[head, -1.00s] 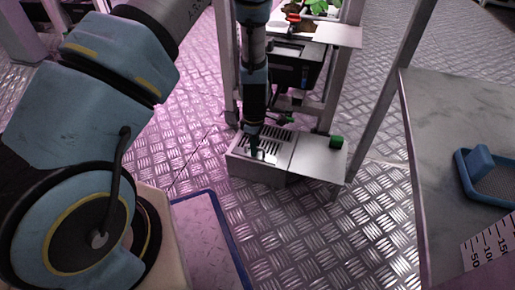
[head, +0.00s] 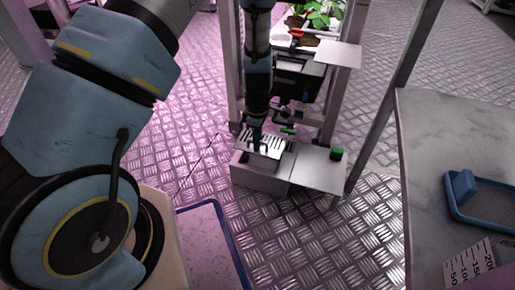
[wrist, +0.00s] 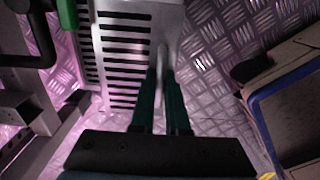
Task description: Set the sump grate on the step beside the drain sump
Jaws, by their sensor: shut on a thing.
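The sump grate (head: 270,143) is a pale metal plate with dark slots. My gripper (head: 257,150) is shut on an upright handle of it and holds it just above the drain sump (head: 258,177). The sump is a low grey metal box; part of its dark opening shows below the grate. The step (head: 318,172) is a flat, bare metal plate joining the sump on the right. In the wrist view the slotted grate (wrist: 125,20) lies beyond my gripper (wrist: 160,78), whose dark green fingers pinch the handle.
Rack posts (head: 350,150) rise behind and beside the step. A dark container (head: 298,80) stands behind the sump. A grey table (head: 425,200) with a blue tray (head: 485,205) is at right.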

